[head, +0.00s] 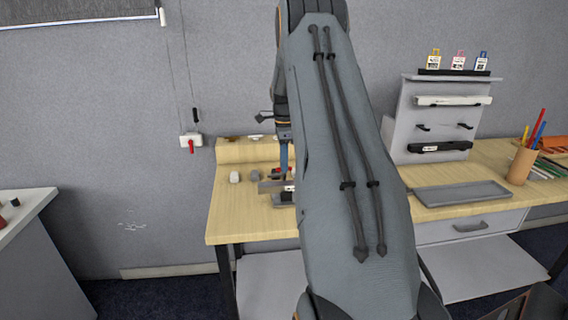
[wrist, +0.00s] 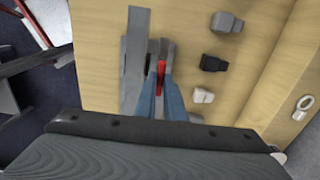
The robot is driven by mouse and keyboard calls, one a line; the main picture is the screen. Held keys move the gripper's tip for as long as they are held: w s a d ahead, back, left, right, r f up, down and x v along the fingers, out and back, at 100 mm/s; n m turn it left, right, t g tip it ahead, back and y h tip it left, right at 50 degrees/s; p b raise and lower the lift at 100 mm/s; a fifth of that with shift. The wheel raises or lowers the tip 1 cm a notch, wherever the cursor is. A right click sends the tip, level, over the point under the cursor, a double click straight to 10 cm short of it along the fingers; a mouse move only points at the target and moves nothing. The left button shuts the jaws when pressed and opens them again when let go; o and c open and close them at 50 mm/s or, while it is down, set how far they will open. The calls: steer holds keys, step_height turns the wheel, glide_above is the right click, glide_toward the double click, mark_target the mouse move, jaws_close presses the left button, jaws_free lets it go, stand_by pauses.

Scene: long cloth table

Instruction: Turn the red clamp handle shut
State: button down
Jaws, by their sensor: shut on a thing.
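The red clamp handle (wrist: 160,79) shows as a narrow red strip between the two blue fingers of my gripper (wrist: 161,75) in the wrist view. My gripper is shut on it, pointing down, and the fingers hide much of the handle. The grey metal clamp body (wrist: 133,60) lies beside it as a long bar on the wooden table. In the head view my gripper (head: 284,168) reaches down to the clamp at the table's left part. My own arm covers most of the clamp there, so the handle's angle is hard to tell.
Several small grey and black blocks (wrist: 213,63) lie in a row right of the clamp in the wrist view. A grey tray (head: 462,194), a pen cup (head: 521,166) and a grey rack (head: 437,115) stand on the right of the table (head: 232,218). The table's front-left corner is bare.

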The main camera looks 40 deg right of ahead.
steer(key=n+b, duration=0.1)
steer(key=n, duration=0.4)
steer(key=shift+n+b, duration=0.3)
steer(key=shift+b, duration=0.05)
steer(key=n, duration=0.5)
steer(key=shift+b, duration=0.3)
steer(key=n, duration=0.7)
steer(key=shift+r, duration=0.1)
steer(key=c, duration=1.8)
jaws_free()
steer(key=shift+c, duration=0.2)
steer(key=shift+r+b, duration=1.3)
steer(key=shift+r, duration=2.55)
